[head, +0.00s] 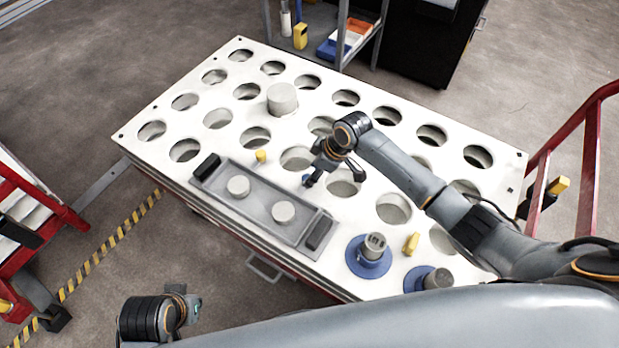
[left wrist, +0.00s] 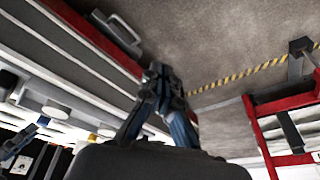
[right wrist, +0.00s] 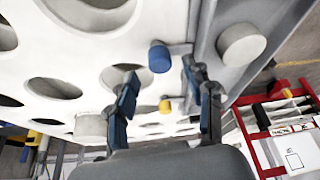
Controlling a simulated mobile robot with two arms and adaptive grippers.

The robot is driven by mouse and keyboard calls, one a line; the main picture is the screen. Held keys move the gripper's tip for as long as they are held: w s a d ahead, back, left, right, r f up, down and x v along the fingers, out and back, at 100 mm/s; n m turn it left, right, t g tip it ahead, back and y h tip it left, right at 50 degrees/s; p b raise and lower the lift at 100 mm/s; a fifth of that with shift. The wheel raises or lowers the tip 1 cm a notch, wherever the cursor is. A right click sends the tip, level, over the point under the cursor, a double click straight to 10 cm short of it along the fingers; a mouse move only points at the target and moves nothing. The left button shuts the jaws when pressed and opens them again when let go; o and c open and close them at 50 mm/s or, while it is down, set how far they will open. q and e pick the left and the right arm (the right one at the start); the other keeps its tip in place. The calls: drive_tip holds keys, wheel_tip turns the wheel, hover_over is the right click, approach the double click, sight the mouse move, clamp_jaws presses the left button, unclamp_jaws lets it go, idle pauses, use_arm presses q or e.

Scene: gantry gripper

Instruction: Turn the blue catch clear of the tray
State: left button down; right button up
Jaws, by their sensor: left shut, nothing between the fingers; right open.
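The grey tray (head: 258,211) lies on the white holed table, with two pale round pieces in it and a black handle at each end. The blue catch (head: 307,179) is at the tray's far long edge. In the right wrist view the blue catch (right wrist: 160,57) has its grey lever pointing to the tray edge. My right gripper (head: 322,175) is open right beside the blue catch; its fingers (right wrist: 163,75) are apart, with the knob showing between and beyond the tips. I cannot tell if they touch. My left gripper (head: 188,302) is shut and empty, off the table's near side; its tips (left wrist: 157,72) meet.
A yellow catch (head: 261,156) stands further left along the same tray edge. A pale cylinder (head: 282,98) stands at the back of the table. Two blue-based posts (head: 369,262) (head: 427,280) and a yellow block (head: 411,243) are at the near right. Red steps stand at both sides.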

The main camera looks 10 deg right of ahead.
use_arm(q)
drive_tip(key=shift+b+v, duration=0.35)
drive_tip(key=shift+v, duration=1.7)
use_arm(e)
drive_tip(key=shift+x, duration=1.6)
use_arm(q)
drive_tip(key=shift+w, duration=0.15)
use_arm(e)
clamp_jaws()
